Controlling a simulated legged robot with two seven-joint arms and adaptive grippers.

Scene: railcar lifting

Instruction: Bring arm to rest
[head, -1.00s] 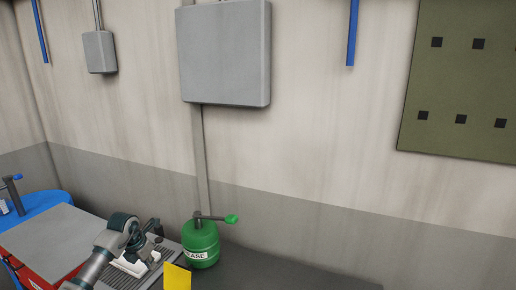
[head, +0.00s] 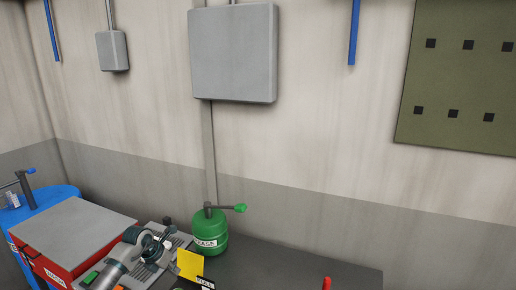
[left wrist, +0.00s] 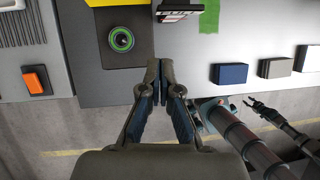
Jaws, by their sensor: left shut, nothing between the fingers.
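My left arm comes in low at the left of the head view, with its left gripper (head: 160,248) over the grey ribbed tray by the red box. In the left wrist view the left gripper (left wrist: 161,64) points away from the camera, its dark fingers together and empty. Below it are the bench edge and floor. My right gripper (left wrist: 263,107) shows small and dark at the right of the left wrist view.
A green grease can (head: 207,234) with a lever stands beside the tray, behind a yellow plate (head: 190,264). A red box (head: 62,264) with a grey lid and a blue drum (head: 45,197) are at left. Blue (left wrist: 230,74) and grey blocks lie along the bench.

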